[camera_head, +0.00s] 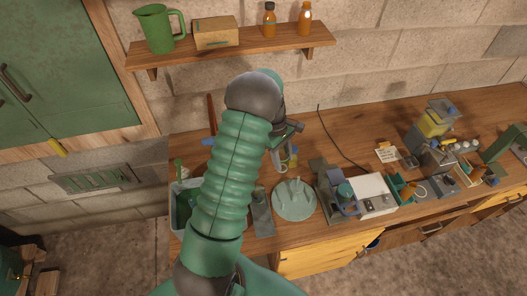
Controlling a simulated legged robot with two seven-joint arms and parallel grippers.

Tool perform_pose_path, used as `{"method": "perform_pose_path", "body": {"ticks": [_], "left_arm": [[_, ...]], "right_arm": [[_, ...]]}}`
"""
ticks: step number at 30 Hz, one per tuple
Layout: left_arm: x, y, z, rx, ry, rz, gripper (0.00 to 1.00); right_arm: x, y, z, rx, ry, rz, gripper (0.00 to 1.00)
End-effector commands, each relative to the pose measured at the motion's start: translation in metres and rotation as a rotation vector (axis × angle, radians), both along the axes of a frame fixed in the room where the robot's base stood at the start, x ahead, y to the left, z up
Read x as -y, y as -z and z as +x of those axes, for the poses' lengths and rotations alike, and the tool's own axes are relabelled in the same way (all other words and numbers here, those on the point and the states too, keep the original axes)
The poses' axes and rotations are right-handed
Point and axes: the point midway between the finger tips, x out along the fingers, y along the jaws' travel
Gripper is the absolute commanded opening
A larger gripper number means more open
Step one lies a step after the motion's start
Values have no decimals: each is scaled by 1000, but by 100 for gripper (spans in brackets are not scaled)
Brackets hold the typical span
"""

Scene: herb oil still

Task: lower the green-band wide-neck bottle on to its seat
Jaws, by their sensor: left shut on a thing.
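My left arm comes up from the bottom and hides much of the bench behind it. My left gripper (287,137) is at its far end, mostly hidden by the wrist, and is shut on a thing. A small pale, glass-like piece (283,161) shows just below the jaws; I take it for the green-band wide-neck bottle, but its band and neck are too small to make out. A round green plate (294,203) with short upright pegs lies on the bench in front of it. I cannot tell whether it is the seat. My right gripper is not in view.
A hotplate-like white box (372,194) and a blue-grey stand (342,195) are right of the plate. A grinder-like machine (434,150) stands farther right. A grey bin (182,203) is left of my arm. A shelf (230,47) with a green jug (159,30) hangs above.

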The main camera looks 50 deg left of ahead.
Motion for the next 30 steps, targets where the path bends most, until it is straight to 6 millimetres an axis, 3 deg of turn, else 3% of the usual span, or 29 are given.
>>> {"method": "perform_pose_path", "body": {"ticks": [1, 3, 10, 14, 24, 30], "left_arm": [[17, -24, 5, -4, 9, 19, 2], [36, -36, 9, -6, 8, 42, 2], [70, -57, 13, -5, 0, 88, 2], [74, -53, 14, -4, -4, 95, 2], [74, -24, 14, -4, -3, 94, 2], [75, -22, 13, -3, -3, 94, 2]], "right_arm": [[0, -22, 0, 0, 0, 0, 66], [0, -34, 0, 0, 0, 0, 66], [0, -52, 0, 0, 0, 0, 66], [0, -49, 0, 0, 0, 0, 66], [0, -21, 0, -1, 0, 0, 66], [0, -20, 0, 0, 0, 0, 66]]}}
